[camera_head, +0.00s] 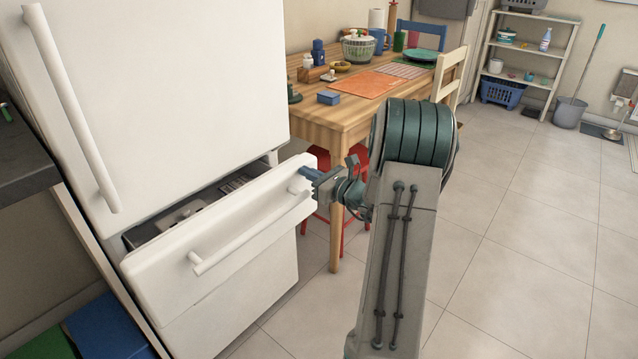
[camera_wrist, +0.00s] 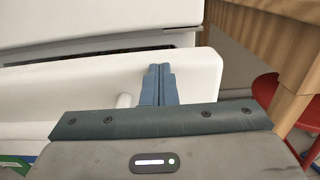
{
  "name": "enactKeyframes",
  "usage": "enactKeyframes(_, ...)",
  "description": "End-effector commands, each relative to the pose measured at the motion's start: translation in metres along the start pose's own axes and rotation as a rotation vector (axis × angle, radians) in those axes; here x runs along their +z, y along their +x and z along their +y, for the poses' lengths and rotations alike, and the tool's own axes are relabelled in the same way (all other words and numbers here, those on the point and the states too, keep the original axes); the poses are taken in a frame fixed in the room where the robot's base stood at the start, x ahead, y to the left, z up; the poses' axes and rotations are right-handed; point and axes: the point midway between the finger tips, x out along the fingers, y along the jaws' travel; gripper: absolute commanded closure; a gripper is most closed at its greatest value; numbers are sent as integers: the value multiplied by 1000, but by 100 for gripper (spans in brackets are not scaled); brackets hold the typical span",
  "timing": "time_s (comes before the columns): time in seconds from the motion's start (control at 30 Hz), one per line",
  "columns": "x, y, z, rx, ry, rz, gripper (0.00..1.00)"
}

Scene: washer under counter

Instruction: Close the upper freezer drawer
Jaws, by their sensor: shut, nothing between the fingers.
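The upper freezer drawer (camera_head: 218,231) is a white front with a horizontal bar handle (camera_head: 250,237), pulled part way out below the white fridge door (camera_head: 150,80). Its dark inside shows behind the front, with some pale items in it. My gripper (camera_head: 309,172) is at the right end of the drawer front, near its top edge and right of the handle. In the wrist view, the blue fingers (camera_wrist: 159,80) are together and empty, and lie over the white drawer front (camera_wrist: 90,88). I cannot tell whether they touch it.
A wooden table (camera_head: 335,115) with dishes and an orange mat stands behind the drawer's right end, with a red stool (camera_head: 293,182) under it. A lower white drawer front (camera_head: 240,310) is below. The tiled floor at right is clear.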

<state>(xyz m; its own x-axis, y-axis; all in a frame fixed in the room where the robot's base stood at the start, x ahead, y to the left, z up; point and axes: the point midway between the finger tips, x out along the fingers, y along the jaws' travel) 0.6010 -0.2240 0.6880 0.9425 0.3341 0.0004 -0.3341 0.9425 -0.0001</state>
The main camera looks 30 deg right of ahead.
Motion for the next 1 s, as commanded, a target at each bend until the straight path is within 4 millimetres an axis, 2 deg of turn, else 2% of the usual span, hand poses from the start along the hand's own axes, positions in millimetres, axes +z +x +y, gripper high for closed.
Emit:
enactKeyframes(0.03, 0, 14, 0, 1, 1, 0, 100)
enactKeyframes(0.2, 0, 54, 0, 2, -1, -1, 100)
enactKeyframes(0.4, 0, 89, 2, 4, 0, 0, 100)
enactKeyframes(0.6, 0, 107, 2, 3, 0, 0, 100)
enactKeyframes(1.0, 2, 116, 4, 6, 0, -4, 100)
